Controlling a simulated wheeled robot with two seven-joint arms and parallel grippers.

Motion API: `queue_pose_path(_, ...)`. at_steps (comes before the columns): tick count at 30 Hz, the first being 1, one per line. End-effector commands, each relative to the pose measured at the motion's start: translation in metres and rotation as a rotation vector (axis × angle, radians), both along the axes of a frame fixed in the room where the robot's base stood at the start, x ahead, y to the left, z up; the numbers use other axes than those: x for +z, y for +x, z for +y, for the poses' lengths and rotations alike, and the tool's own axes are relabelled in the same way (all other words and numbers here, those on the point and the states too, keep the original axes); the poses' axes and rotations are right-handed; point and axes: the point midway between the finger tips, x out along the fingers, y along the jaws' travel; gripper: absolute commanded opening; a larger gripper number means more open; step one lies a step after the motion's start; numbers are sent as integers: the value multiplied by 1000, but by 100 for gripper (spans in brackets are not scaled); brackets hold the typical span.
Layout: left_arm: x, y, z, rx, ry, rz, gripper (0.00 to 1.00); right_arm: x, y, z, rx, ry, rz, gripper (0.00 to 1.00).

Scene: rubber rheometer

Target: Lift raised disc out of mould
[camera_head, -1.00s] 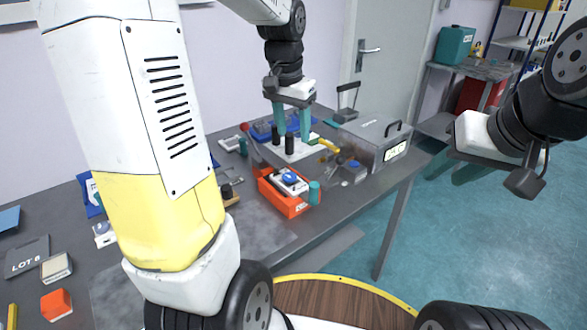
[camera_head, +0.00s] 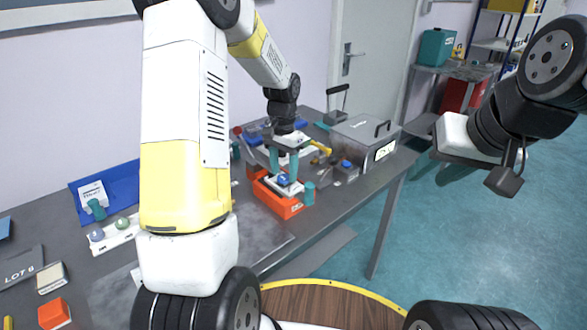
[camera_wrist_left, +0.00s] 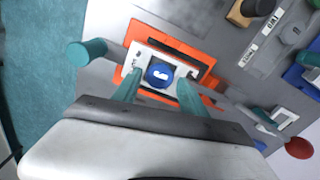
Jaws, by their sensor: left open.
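The mould is a white plate in an orange-red base (camera_head: 281,205) on the grey bench. A blue disc with a white mark (camera_head: 283,180) stands in the middle of the white plate; it also shows in the left wrist view (camera_wrist_left: 160,73). My left gripper (camera_head: 286,172) is over the mould, pointing down. In the left wrist view its two teal fingers (camera_wrist_left: 159,86) are apart, one on each side of the disc, with nothing between them clearly gripped. My right gripper (camera_head: 447,172) hangs off to the right, away from the bench, and its fingers are partly hidden.
A teal cylinder (camera_head: 309,193) is at the mould's near right side. A grey instrument box with a display (camera_head: 362,143) stands behind to the right. The bench middle is fairly clear.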

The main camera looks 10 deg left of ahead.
Motion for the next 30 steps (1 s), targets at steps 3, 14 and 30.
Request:
queue_pose_path(3, -8, 0, 0, 0, 0, 0, 50, 0, 0, 0, 0, 0, 0, 36)
queue_pose_path(14, -8, 0, 0, 0, 0, -1, 23, 0, 0, 0, 0, 0, 0, 36)
queue_pose_path(30, 1, 0, 0, 0, 0, -1, 0, 0, 0, 0, 0, 0, 0, 36)
